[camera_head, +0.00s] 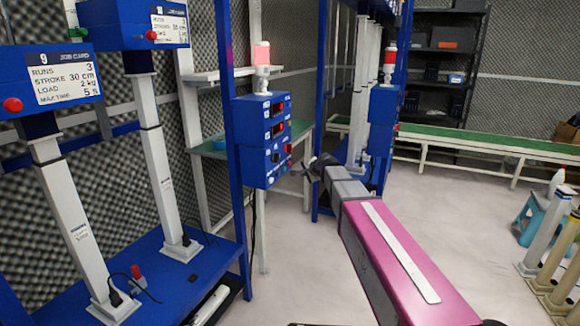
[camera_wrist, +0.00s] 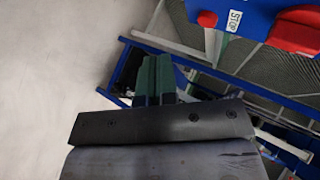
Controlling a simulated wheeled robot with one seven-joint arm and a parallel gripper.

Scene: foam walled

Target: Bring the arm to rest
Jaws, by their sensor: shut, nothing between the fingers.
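My arm, with a magenta link and grey wrist, reaches from the lower right toward the middle of the head view. My gripper (camera_head: 312,170) is at its end, small and dark, just right of a blue control box (camera_head: 264,140) with red buttons. I cannot tell the exact gap between them. In the wrist view my gripper (camera_wrist: 155,75) shows two dark green fingers pressed together, with nothing held. A blue panel (camera_wrist: 250,17) with a STOP label and red buttons fills the upper right there.
Blue test stands with white columns (camera_head: 165,175) and a job card (camera_head: 62,75) stand at the left. A blue post (camera_head: 236,130) is near the box. A green-topped bench (camera_head: 480,142) runs along the back. Open pale floor (camera_head: 440,220) lies right of my arm.

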